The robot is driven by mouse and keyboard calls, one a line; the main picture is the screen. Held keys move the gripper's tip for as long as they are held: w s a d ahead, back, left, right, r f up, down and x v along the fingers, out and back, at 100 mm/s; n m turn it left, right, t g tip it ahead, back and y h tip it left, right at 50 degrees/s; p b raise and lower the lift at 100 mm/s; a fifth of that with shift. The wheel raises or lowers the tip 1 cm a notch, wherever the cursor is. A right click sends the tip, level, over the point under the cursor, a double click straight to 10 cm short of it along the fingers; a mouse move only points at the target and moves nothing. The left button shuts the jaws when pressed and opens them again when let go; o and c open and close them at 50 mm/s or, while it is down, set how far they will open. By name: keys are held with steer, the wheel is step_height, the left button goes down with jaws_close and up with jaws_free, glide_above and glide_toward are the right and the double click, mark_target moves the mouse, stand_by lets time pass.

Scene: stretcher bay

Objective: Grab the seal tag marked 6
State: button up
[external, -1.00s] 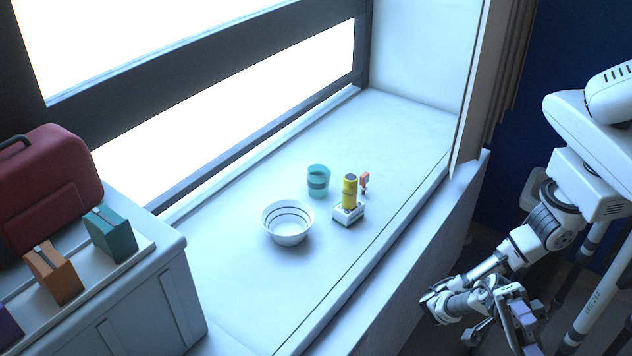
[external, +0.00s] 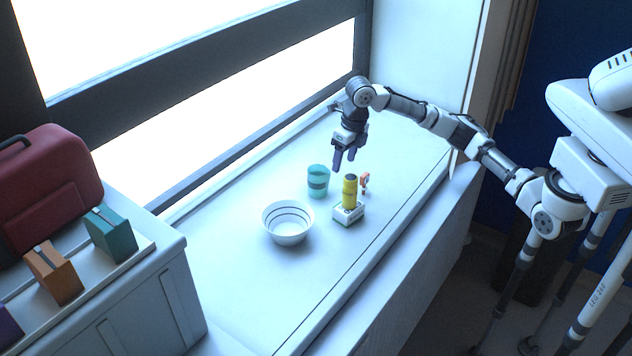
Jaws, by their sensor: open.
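A small orange piece (external: 364,180) stands on the white window ledge, just right of and behind a yellow cylinder; it may be the seal tag, but no number can be read on it. My gripper (external: 343,166) points down above the ledge, open and empty. In the picture its fingertips show above the gap between the teal cup and the yellow cylinder, to the left of the orange piece. It appears apart from all of them.
The yellow cylinder (external: 349,190) with a dark top stands on or behind a small white box (external: 348,214). A teal cup (external: 317,181) and a white bowl (external: 288,223) are to the left. A red case (external: 50,195) is far left. The ledge's near-left part is clear.

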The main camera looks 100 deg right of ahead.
steer(key=s+d+r+g, duration=0.2)
steer(key=s+d, duration=0.4)
steer(key=s, duration=0.1)
glide_above(365, 174)
steer(key=f, duration=0.8)
steer(key=shift+w+f, duration=0.1)
steer(key=shift+w, duration=0.2)
steer(key=shift+s+f+p, duration=0.15)
steer(key=shift+f+p, duration=0.3)
steer(key=shift+f, duration=1)
steer(key=shift+s+f+p, duration=0.15)
steer(key=shift+f+p, duration=0.3)
steer(key=shift+f, duration=1)
steer(key=c, duration=1)
steer(key=shift+c, duration=0.2)
steer(key=shift+r, duration=0.1)
